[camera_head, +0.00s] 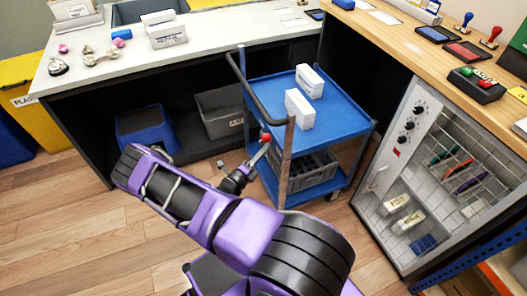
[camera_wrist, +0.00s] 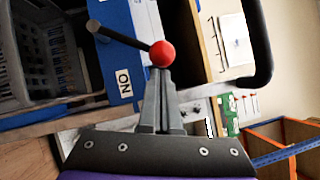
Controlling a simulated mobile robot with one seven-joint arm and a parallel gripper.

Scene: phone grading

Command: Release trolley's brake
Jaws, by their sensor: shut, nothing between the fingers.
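The trolley (camera_head: 340,103) has blue shelves and a dark push handle, and stands between the two counters. Its brake lever ends in a red ball knob (camera_head: 265,137). In the wrist view the red knob (camera_wrist: 162,53) sits on a dark rod (camera_wrist: 120,38) running left to a pivot, beside a blue panel with a white label (camera_wrist: 124,83) whose letters look like "NO". My gripper (camera_wrist: 160,72) is shut and empty, its fingertips right at the knob; whether they touch it I cannot tell. In the head view my gripper (camera_head: 258,152) is small, beside the trolley's near post.
Two white boxes (camera_head: 299,108) stand on the trolley's top shelf, and a grey crate (camera_head: 312,172) sits on its lower shelf. A glass-fronted cabinet (camera_head: 420,170) stands right. Wooden floor is clear at left.

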